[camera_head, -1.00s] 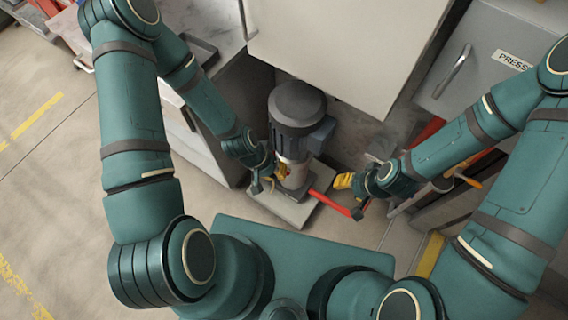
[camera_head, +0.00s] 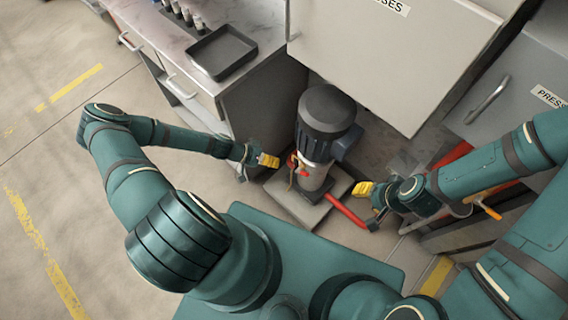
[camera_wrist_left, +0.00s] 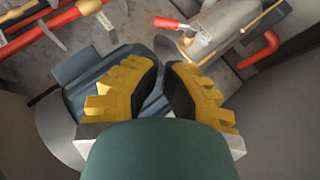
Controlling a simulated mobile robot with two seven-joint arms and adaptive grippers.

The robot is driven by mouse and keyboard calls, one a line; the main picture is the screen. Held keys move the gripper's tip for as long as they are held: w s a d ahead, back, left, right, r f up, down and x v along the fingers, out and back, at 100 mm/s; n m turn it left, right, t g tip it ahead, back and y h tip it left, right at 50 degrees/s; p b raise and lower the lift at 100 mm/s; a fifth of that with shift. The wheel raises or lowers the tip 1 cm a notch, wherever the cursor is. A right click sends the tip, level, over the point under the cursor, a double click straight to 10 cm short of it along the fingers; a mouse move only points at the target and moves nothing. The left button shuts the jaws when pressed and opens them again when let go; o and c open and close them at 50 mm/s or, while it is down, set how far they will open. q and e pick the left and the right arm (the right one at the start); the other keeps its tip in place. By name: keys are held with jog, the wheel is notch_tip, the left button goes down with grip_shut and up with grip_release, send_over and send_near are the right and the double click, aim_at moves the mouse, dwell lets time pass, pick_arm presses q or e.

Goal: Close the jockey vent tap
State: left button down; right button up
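The jockey pump (camera_head: 326,122) is a dark motor on a grey body, standing on a pale plinth. A small tap with a red handle (camera_head: 303,173) is on the near side of its body. In the left wrist view a red lever (camera_wrist_left: 167,22) sticks out sideways from a grey cylinder (camera_wrist_left: 215,30); it looks like the same tap. My left gripper (camera_head: 270,160) is left of the pump, apart from it. Its yellow fingers nearly meet at the tips in the wrist view (camera_wrist_left: 164,64), with nothing between them. My right gripper (camera_head: 362,190) is right of the pump; its finger gap is unclear.
A red pipe (camera_head: 346,211) runs from the pump's base toward my right gripper. A grey cabinet (camera_head: 400,50) overhangs behind the pump. A counter with a dark tray (camera_head: 222,52) stands at the left. Open floor (camera_head: 50,130) lies further left.

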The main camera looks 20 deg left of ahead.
aim_at(301, 171)
pick_arm(q)
jog(key=b+x, duration=0.2)
jog(key=x, duration=1)
jog(key=shift+w+d+f+b, duration=0.15)
jog(key=shift+d+f+b, duration=0.05)
jog(key=shift+d+b, duration=0.1)
jog(key=shift+d+y+p, duration=0.1)
jog(key=shift+y+p, duration=0.3)
jog(key=shift+m, duration=0.3)
